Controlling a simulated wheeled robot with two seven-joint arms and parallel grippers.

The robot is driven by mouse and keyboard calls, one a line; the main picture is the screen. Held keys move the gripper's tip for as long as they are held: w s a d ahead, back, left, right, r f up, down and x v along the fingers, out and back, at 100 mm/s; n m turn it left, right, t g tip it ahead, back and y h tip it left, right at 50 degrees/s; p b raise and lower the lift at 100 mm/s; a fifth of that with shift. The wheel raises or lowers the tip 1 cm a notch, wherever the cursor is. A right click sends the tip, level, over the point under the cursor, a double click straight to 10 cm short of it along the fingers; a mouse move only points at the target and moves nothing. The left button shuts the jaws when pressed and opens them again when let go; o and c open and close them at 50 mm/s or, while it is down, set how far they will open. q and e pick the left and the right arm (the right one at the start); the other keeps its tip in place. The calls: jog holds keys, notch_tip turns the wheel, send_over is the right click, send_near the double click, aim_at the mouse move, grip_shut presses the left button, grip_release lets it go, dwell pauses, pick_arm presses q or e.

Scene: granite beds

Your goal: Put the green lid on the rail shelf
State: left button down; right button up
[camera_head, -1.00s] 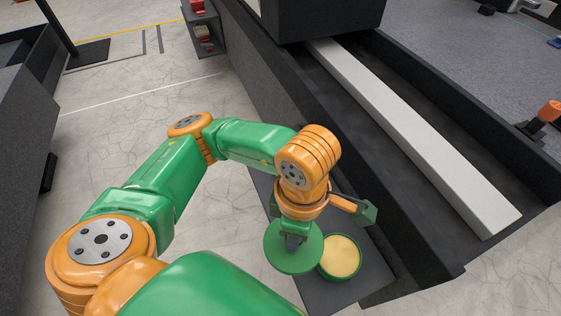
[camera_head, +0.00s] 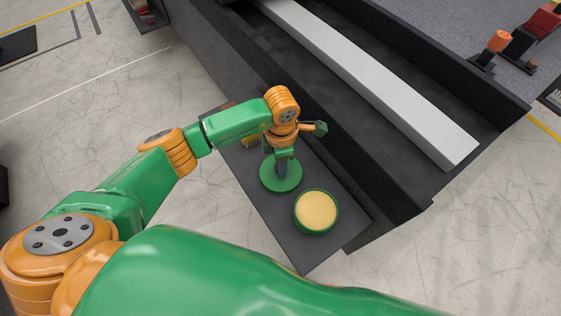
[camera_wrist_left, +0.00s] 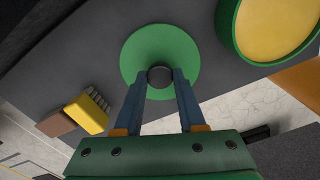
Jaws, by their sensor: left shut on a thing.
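The green lid (camera_head: 268,180) is a flat round disc with a dark knob. It is over the dark rail shelf (camera_head: 300,248), left of and behind a round green-rimmed tub. My left gripper (camera_head: 282,172) points down and is shut on the lid's knob. In the left wrist view the fingers (camera_wrist_left: 160,78) close on the knob, and the green disc (camera_wrist_left: 137,52) lies flat below them. I cannot tell if the lid touches the shelf. My right gripper is not in view.
The green-rimmed tub with a yellow top (camera_head: 316,211) stands on the shelf. A yellow brush (camera_wrist_left: 87,114) and a brown block (camera_wrist_left: 57,123) lie on its other side of the lid. The dark machine bed wall (camera_head: 340,150) with a white rail (camera_head: 370,80) rises alongside.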

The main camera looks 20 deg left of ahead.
pick_arm(q)
jog(key=shift+f, duration=0.1)
jog(key=c, duration=0.5)
grip_release()
notch_tip(320, 180, up, 12)
jog(key=shift+r, duration=0.2)
